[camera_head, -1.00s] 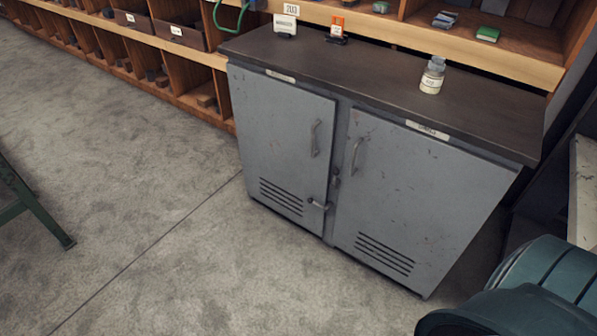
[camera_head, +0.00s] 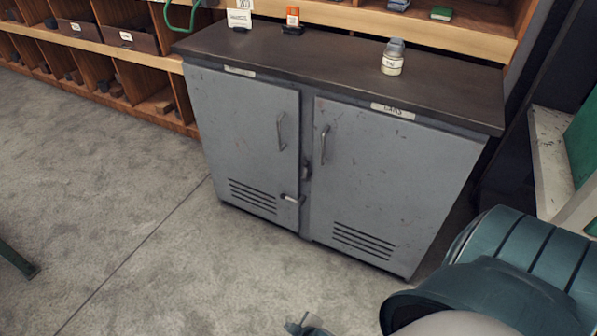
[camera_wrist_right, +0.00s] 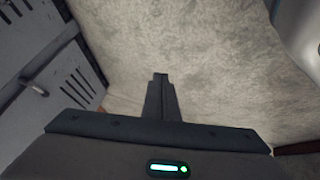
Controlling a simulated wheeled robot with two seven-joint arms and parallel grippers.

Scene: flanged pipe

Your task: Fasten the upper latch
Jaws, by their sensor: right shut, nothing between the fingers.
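The grey two-door cabinet (camera_head: 245,135) stands with both doors closed. The upper latch (camera_head: 306,169) is a small dark piece at the seam between the doors, below the handles; it looks roughly upright. The lower latch (camera_head: 293,199) sits beneath it, with its light lever lying about level near the seam. My right gripper (camera_head: 308,325) just enters at the bottom edge, low in front of the cabinet and apart from it. In the right wrist view its fingers (camera_wrist_right: 160,78) are together and empty over the floor, with the cabinet doors (camera_wrist_right: 30,50) at left. My left gripper is out of view.
A jar (camera_head: 392,58), a white card (camera_head: 239,14) and an orange item (camera_head: 292,18) stand on the cabinet's dark top. Wooden shelves (camera_head: 150,58) run behind and left. A pale bench (camera_head: 550,160) is at right. The floor (camera_head: 130,190) before the cabinet is clear.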

